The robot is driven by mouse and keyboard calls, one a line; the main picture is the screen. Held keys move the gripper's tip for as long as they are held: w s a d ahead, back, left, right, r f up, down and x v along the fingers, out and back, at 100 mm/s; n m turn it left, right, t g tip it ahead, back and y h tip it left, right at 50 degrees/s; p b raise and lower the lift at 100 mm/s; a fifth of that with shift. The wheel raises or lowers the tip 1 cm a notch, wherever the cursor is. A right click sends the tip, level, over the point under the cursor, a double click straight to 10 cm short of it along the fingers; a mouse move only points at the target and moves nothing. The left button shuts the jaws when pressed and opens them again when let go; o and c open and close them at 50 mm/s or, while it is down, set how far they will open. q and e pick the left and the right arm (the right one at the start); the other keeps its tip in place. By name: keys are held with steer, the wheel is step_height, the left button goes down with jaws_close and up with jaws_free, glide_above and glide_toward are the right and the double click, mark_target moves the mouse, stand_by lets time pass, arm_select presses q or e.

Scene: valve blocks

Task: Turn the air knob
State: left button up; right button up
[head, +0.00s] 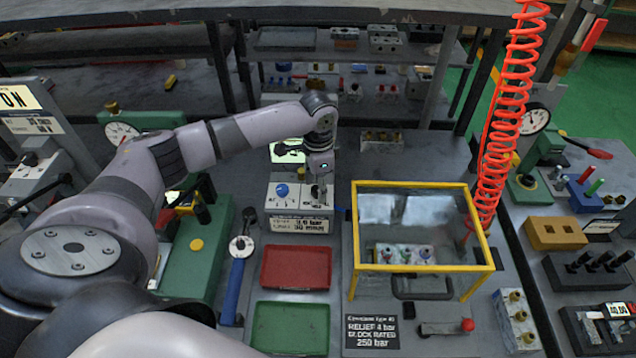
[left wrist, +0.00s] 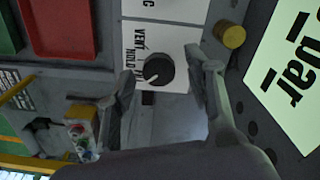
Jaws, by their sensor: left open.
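A white panel with printed labels (head: 300,224) stands on the bench at the picture's centre. In the left wrist view a round black knob (left wrist: 158,69) sits on its white plate, with print reading "VENT" beside it. A blue knob (head: 282,190) is on the left half of the panel in the head view. My left gripper (head: 318,188) points down over the right half and hides most of the black knob there. In the left wrist view the open fingers of my left gripper (left wrist: 152,80) stand on either side of the black knob, with visible gaps. My right gripper is not in view.
A yellow-framed clear box (head: 413,185) over a valve block stands right of the panel. A red tray (head: 296,266) and a green tray (head: 290,328) lie in front. A red coiled hose (head: 500,110) hangs at the right. A blue-handled tool (head: 235,285) lies left.

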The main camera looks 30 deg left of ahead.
arm_select(q)
steer(key=shift+c, duration=0.2)
jaws_close()
stand_by(0.5)
steer(key=shift+r+m+p, duration=0.15)
steer(key=shift+m+p, duration=0.55)
steer(key=shift+p, duration=0.1)
steer(key=shift+m+p, duration=0.9)
steer(key=shift+m, duration=0.2)
steer(key=shift+m+p, duration=0.65)
steer(key=shift+m, duration=0.55)
steer(key=shift+m+p, duration=0.45)
steer(key=shift+m, duration=0.95)
